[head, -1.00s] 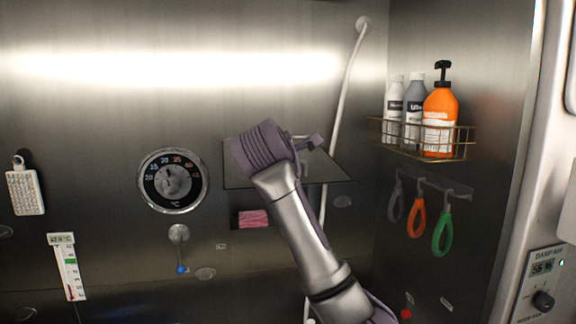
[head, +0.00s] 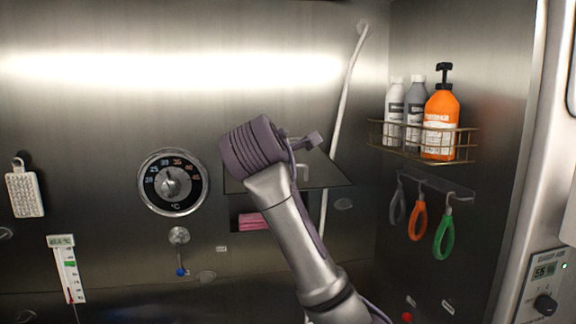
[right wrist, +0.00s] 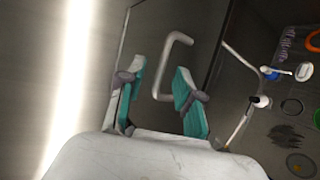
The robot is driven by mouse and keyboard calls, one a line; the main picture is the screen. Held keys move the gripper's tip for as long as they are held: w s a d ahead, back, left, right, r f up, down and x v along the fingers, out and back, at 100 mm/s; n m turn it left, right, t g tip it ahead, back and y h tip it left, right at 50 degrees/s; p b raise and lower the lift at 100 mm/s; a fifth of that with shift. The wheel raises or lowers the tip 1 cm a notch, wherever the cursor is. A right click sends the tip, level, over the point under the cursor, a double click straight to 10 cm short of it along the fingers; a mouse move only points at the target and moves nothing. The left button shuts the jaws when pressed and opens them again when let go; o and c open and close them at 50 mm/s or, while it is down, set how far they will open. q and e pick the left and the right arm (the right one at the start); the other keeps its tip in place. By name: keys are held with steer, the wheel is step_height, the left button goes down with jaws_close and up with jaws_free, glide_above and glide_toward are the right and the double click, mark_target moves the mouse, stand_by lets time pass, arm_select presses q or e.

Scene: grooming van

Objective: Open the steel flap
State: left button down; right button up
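The steel flap (head: 328,172) is a dark panel on the back wall, partly behind my right arm in the head view. It stands out from the wall at its lower edge, with a dark gap and a pink cloth (head: 254,221) below it. A grey bar handle (right wrist: 181,39) is on the flap (right wrist: 146,32) in the right wrist view. My right gripper (right wrist: 159,75) is open, its teal-padded fingers apart, with the handle showing between and beyond them; contact cannot be told. In the head view its fingers are hidden by my wrist. My left gripper is out of view.
A round dial (head: 173,182) and a small blue-tipped lever (head: 180,250) are left of the flap. A wire basket (head: 385,138) holds bottles on the right wall, above coloured loops (head: 442,236) on hooks.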

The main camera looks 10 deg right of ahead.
steer(key=v, duration=0.8)
steer(key=shift+w+f, duration=0.1)
steer(key=shift+w, duration=0.05)
